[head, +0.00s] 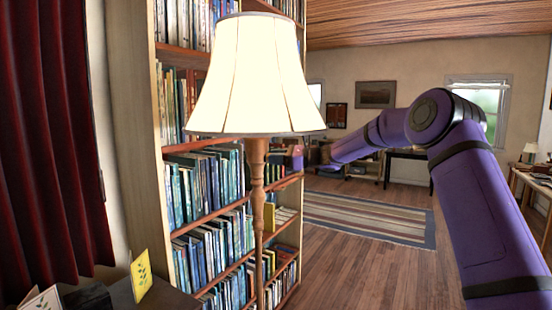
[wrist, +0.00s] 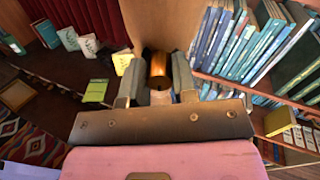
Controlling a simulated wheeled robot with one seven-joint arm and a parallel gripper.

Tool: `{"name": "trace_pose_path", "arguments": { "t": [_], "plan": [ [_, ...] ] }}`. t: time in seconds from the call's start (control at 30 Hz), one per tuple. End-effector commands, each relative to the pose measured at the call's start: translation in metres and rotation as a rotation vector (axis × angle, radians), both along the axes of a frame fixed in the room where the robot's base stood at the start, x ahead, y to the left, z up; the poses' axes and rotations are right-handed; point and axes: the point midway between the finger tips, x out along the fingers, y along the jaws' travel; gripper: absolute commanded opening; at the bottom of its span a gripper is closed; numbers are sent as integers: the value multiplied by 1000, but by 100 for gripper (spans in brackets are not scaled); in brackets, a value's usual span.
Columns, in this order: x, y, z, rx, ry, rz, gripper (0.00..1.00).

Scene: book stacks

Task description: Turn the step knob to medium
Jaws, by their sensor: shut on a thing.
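A floor lamp with a lit cream shade (head: 257,75) and a turned wooden post (head: 257,185) stands in front of the bookcase in the head view. My gripper (head: 297,158) is just below the shade, at the right of the post, and its fingers are small and partly hidden there. In the wrist view my gripper (wrist: 157,78) has its two grey fingers closed around a brass-brown rounded piece (wrist: 158,66) at the lamp, which I take for the step knob. The fingers cover its sides. No setting mark can be read.
A tall bookcase (head: 215,217) full of books stands close behind the lamp. A dark red curtain (head: 50,140) hangs at the left, above a dark table with a yellow card (head: 141,277). Open wooden floor and a striped rug (head: 365,217) lie to the right.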

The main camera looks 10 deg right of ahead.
Motion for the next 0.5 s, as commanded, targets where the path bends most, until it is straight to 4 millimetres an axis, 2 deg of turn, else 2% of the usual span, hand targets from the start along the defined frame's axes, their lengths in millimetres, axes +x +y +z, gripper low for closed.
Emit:
{"name": "trace_pose_path", "arguments": {
  "t": [0.27,0.3,0.4,0.5],
  "plan": [
    [0,-1,-1,0,1,0,3],
    [0,-1,-1,0,1,0,31],
    [0,0,-1,0,1,0,52],
    [0,0,-1,-1,0,0,52]
  ]
}}
